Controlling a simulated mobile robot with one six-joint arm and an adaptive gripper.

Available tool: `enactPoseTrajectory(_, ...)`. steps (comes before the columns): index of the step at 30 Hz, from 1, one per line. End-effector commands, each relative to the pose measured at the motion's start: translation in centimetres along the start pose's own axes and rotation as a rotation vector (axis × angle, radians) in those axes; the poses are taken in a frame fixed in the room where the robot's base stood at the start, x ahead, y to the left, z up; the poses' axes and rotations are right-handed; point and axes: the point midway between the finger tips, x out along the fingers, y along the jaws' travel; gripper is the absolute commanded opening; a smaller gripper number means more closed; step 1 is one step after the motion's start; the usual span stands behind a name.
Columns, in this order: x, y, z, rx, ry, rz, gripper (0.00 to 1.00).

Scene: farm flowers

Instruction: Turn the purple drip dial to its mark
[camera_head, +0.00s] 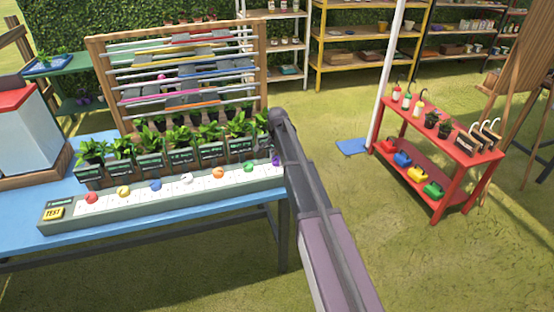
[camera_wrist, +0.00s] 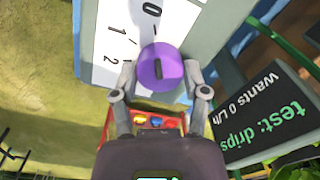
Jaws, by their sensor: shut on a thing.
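The purple drip dial (camera_wrist: 161,62) sits on a white scale plate with 0, 1 and 2 printed beside it. A short dark slot on its face runs roughly up and down in the wrist view; I cannot tell exactly which number it points to. My gripper (camera_wrist: 158,76) has one finger on each side of the dial and is shut on it. A dark sign (camera_wrist: 262,110) beside it reads "test: drips" and "wants 0 L/h". In the head view the dial (camera_head: 276,161) is at the right end of the dial row, partly hidden by my arm.
The grey dial panel (camera_head: 150,213) holds several other coloured dials and a yellow TEST button (camera_head: 53,213). Potted plants with dark signs stand right behind it, before a wooden rack (camera_head: 92,70). A red shelf table (camera_head: 440,140) stands apart on the right, with grass between.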

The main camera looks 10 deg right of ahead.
Motion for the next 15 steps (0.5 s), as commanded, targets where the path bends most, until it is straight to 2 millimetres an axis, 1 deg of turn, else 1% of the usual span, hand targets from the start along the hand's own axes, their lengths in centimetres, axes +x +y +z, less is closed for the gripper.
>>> enactPoseTrajectory(3,0.05,0.29,0.16,0.0,-0.003,0.006,0.11)
enactPoseTrajectory(4,0.04,0.29,0.16,0.0,-0.003,0.006,0.61)
enactPoseTrajectory(5,0.04,0.28,0.15,0.0,-0.003,0.006,0.7)
enactPoseTrajectory(6,0.04,0.26,0.14,0.0,-0.003,0.005,0.82)
enactPoseTrajectory(7,0.04,0.25,0.12,0.0,-0.002,0.005,0.91)
enactPoseTrajectory(8,0.04,0.23,0.11,0.0,-0.002,0.004,0.93)
enactPoseTrajectory(15,0.01,0.11,0.03,-0.001,-0.001,0.002,0.93)
